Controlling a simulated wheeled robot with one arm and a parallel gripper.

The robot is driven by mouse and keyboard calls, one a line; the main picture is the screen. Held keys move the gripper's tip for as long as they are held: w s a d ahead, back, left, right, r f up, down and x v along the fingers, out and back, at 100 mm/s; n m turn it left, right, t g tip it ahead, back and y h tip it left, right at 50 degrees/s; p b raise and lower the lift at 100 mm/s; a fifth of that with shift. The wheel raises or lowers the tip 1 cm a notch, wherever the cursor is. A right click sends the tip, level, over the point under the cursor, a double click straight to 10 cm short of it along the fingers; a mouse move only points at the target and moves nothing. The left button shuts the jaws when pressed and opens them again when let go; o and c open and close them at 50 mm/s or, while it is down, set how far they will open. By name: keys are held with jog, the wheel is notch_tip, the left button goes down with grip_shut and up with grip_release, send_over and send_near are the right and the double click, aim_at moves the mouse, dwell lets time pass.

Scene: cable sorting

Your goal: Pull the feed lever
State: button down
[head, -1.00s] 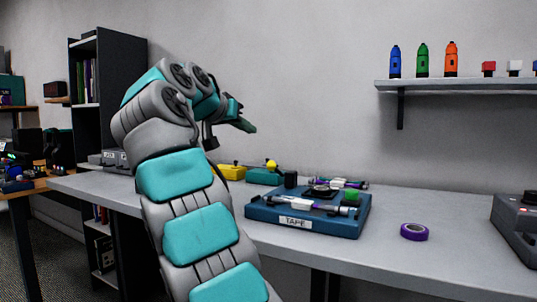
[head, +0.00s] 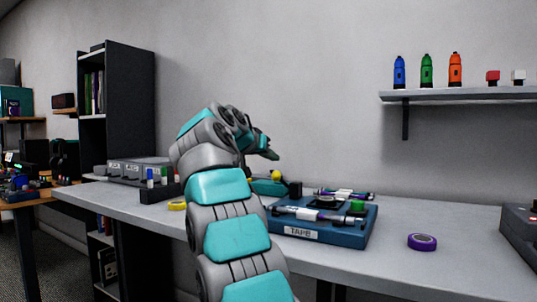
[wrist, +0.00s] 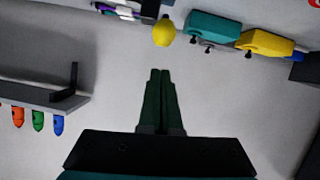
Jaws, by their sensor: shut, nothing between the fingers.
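A round yellow knob (head: 276,175), which looks like a lever's end, shows just right of my arm. It also shows in the wrist view (wrist: 164,31), beyond my fingertips and apart from them in that picture. Next to it are a teal block (head: 268,187), also in the wrist view (wrist: 213,27), and a yellow block (wrist: 265,43). My gripper (head: 273,156) is shut and empty, raised above the table near the knob. Its dark green fingers lie together in the wrist view (wrist: 160,73). My arm hides part of the teal block and the lever's base.
A blue box labelled TAPE (head: 330,237) holds several parts right of my arm. A purple tape roll (head: 422,242) lies farther right. A wall shelf (head: 450,96) with bottles hangs at the upper right.

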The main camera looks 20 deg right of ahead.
jog(key=shift+s+a+f+b, duration=0.1)
jog(key=shift+f+b, duration=0.05)
jog(key=shift+f, duration=0.35)
jog(key=shift+s+f+b, duration=0.1)
jog(key=shift+f+b, duration=0.05)
jog(key=shift+f, duration=0.35)
jog(key=shift+f, duration=0.1)
jog(key=shift+s+a+f+b, duration=0.1)
jog(key=shift+f+b, duration=0.15)
jog(key=shift+b, duration=0.75)
